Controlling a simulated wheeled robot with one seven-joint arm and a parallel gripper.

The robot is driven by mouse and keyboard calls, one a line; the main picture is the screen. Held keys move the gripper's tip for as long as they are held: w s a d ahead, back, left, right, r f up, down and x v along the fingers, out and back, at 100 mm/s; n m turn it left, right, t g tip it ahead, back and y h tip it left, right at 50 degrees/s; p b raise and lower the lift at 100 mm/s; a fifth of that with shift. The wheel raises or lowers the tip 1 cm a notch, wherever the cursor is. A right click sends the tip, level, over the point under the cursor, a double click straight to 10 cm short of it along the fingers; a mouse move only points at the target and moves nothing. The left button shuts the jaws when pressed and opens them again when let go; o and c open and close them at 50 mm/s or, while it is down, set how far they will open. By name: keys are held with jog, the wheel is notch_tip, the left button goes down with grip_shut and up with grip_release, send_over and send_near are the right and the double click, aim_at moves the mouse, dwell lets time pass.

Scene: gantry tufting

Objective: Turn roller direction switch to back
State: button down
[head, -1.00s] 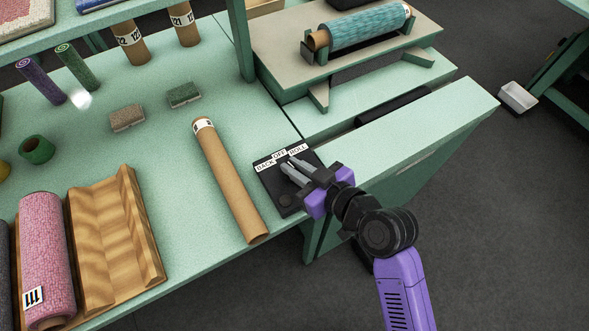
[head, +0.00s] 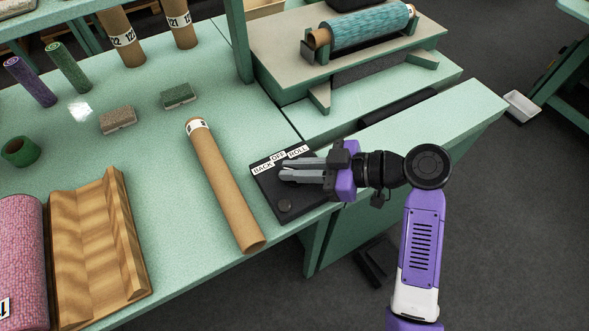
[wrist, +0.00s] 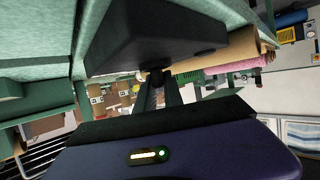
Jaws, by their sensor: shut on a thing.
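The black switch box (head: 268,192) lies on the front edge of the green table, with white labels BACK (head: 263,169), OFF (head: 278,157) and ROLL (head: 298,151) along its far side. My gripper (head: 286,171) reaches over it from the right, its fingers pointing left just below the BACK label. The fingers are shut on the switch handle, which they mostly hide. In the wrist view the fingertips (wrist: 157,80) meet a small dark knob (wrist: 154,75) at the dark box (wrist: 145,45). The handle's exact angle cannot be made out.
A cardboard tube (head: 224,187) lies just left of the box. A teal roll (head: 367,28) rests on a raised stand behind. Two brushes (head: 117,119) (head: 179,96) and a wooden cradle (head: 93,250) are further left.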

dwell(0.4)
jog(key=c, duration=1.5)
grip_release()
jog(key=shift+o, duration=0.2)
jog(key=b+v, duration=0.1)
jog(key=v, duration=0.7)
